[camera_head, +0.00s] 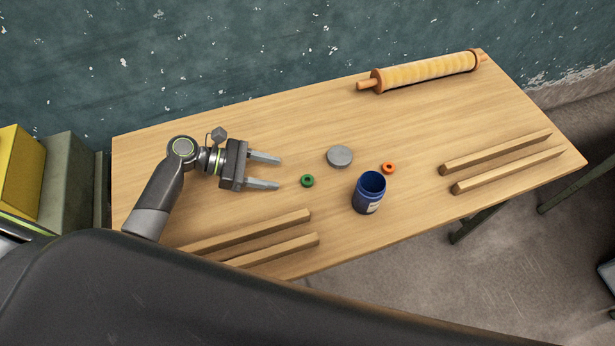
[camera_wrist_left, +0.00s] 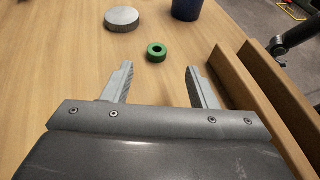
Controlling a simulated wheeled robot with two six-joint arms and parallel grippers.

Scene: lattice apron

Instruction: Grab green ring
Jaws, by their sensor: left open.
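The green ring (camera_head: 307,181) lies flat on the wooden table, just beyond the fingertips of my left gripper (camera_head: 271,172). In the left wrist view the green ring (camera_wrist_left: 157,52) sits ahead of the two fingers, roughly in line with the gap between them. My left gripper (camera_wrist_left: 160,80) is open and empty, its fingers apart and not touching the ring. My right gripper is not in view.
A grey disc (camera_head: 339,156), a blue jar (camera_head: 369,192) and an orange ring (camera_head: 388,168) stand right of the green ring. Wooden bars (camera_head: 252,231) lie near the front edge, others (camera_head: 497,153) at right. A rolling pin (camera_head: 424,72) lies at the back.

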